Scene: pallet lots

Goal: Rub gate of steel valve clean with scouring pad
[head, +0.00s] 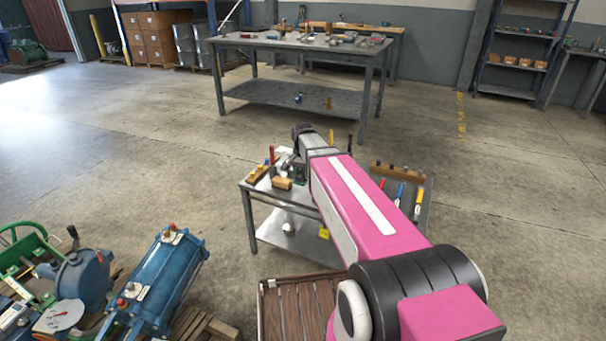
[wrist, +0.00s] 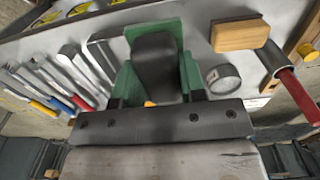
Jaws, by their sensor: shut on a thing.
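My gripper (wrist: 153,95) is shut on a dark, rounded block with green at its sides and far end, which looks like the scouring pad (wrist: 155,62). The pad is over the grey top of the small work table (wrist: 205,50). I cannot tell from the wrist view whether it touches anything below. I cannot pick out the steel valve or its gate for certain in either view. In the head view my pink arm reaches over the small table (head: 258,190) and hides its middle.
A wooden block (wrist: 240,35), a round gauge (wrist: 223,79) and a red-handled tool (wrist: 283,78) lie to the right. Several tools with coloured handles (wrist: 75,100) lie to the left. Blue machinery (head: 160,285) stands at lower left. A larger table (head: 300,42) stands behind.

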